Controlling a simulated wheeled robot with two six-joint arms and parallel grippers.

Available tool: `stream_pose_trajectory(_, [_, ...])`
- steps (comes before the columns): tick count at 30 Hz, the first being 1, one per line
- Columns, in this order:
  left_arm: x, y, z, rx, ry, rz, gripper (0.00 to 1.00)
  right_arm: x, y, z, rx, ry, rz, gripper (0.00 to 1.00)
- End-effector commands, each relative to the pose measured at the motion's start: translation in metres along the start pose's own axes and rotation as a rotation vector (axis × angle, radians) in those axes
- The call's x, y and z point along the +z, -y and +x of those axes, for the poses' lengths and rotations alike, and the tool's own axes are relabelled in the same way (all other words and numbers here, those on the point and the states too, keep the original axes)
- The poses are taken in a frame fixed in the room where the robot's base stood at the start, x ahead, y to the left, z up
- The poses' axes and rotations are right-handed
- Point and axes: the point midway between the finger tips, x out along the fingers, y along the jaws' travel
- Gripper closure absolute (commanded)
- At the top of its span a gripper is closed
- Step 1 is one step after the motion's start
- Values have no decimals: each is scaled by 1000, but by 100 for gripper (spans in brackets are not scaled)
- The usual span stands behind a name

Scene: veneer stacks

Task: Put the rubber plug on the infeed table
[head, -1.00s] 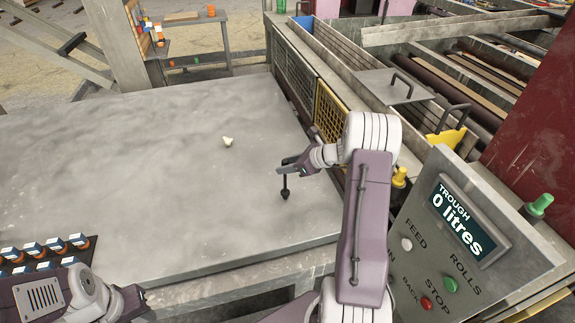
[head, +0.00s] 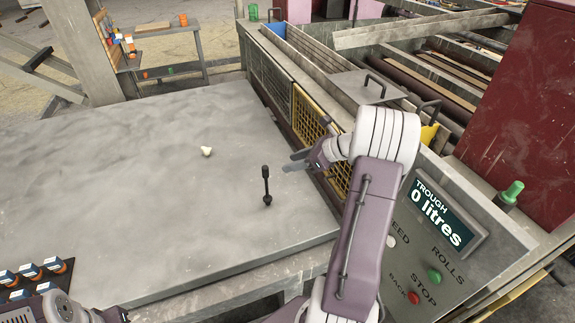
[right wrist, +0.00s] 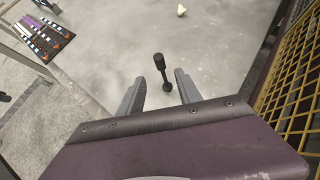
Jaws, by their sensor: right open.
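The rubber plug, seemingly the black piece with a thin stem and rounded foot (head: 267,187), stands upright on the grey infeed table (head: 130,200), near its right side. My right gripper (head: 290,161) is open and empty, up and to the right of the plug in the head view. In the right wrist view the plug (right wrist: 162,75) shows between and beyond the two open fingers (right wrist: 158,78), apparently touching neither. Part of my left arm (head: 110,315) shows at the bottom left edge; its jaw state cannot be made out.
A small whitish lump (head: 206,151) lies on the table beyond the plug. A dark rack of blue, white and orange pieces (head: 20,287) is at the lower left. A yellow mesh guard (head: 308,118) and a control panel (head: 432,235) border the right side.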

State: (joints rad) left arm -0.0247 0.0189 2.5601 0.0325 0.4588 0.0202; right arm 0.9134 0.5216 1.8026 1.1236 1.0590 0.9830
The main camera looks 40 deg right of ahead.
Motion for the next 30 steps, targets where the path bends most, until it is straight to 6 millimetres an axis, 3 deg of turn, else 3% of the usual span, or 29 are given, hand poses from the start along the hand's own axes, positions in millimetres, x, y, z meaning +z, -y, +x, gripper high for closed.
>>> stream_pose_trajectory(5, [0,0,0,0,0,0,64,0,-6,4,13,-12,-22,59])
stream_pose_trajectory(8, [0,0,0,0,0,0,64,-4,-48,24,108,-111,-208,59])
stream_pose_trajectory(10, [0,0,0,0,0,0,64,-16,-103,40,246,-233,-496,59])
stream_pose_trajectory(13, [0,0,0,0,0,0,64,-46,-181,45,498,-380,-1064,59])
stream_pose_trajectory(15, [0,0,0,0,0,0,64,-66,-218,38,671,-425,-1480,59])
stream_pose_trajectory(18, [0,0,0,0,0,0,64,-84,-249,28,872,-412,-1994,59])
stream_pose_trajectory(22, [0,0,0,0,0,0,64,-93,-266,22,1008,-356,-2365,59])
stream_pose_trajectory(30, [0,0,0,0,0,0,64,-94,-267,21,1032,-343,-2428,59])
